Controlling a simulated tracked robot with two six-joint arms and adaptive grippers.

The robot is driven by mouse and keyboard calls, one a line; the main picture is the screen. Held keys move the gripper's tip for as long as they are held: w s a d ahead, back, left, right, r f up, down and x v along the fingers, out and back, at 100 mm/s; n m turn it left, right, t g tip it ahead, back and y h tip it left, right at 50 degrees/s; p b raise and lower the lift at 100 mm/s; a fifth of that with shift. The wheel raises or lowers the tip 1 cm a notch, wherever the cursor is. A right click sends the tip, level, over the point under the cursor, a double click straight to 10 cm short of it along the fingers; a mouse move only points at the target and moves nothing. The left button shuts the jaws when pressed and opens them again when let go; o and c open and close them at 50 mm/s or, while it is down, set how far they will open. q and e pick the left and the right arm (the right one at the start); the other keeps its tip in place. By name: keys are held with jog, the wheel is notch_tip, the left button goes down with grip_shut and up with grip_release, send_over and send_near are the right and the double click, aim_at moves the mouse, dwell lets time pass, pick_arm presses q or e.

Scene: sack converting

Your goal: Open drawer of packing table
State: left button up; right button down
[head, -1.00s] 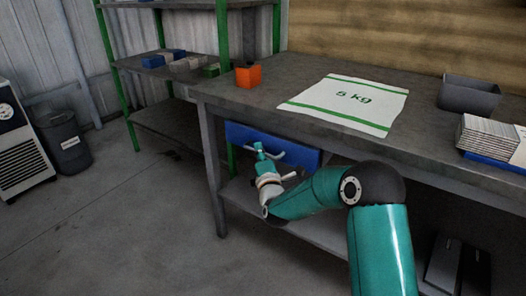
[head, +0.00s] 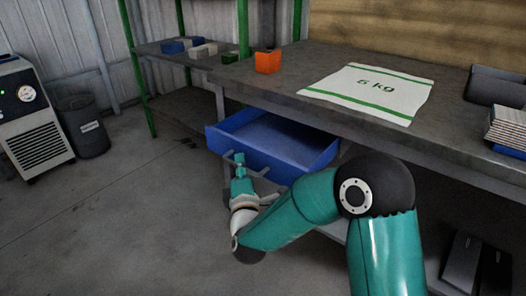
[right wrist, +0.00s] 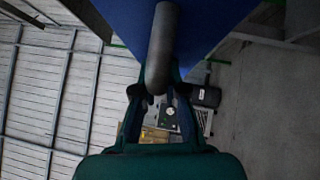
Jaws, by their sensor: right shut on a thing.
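The blue drawer (head: 274,141) of the packing table (head: 330,104) stands pulled out, and its empty inside shows from above in the head view. Its grey bar handle (head: 254,172) runs along the front face. My right gripper (head: 237,160) is shut on the handle near its left end. In the right wrist view the handle (right wrist: 162,45) passes between the fingers of my right gripper (right wrist: 155,90), with the blue drawer front (right wrist: 200,25) behind it. My left gripper is not in view.
An orange box (head: 268,62), a flat white sack (head: 370,92) marked 5 kg, a grey bin (head: 495,86) and a stack of sacks (head: 508,128) lie on the table. A green-post shelf (head: 180,95) stands behind left.

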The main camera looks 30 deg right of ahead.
jog(key=s+a, duration=0.3)
jog(key=a, duration=0.4)
jog(key=shift+a+f, duration=0.2)
jog(key=shift+f, duration=0.15)
jog(key=shift+s, duration=0.1)
jog(key=c, duration=1.2)
grip_release()
jog(key=shift+r, duration=0.1)
jog(key=shift+r, duration=0.1)
jog(key=v, duration=1.2)
jog(key=shift+d, duration=0.15)
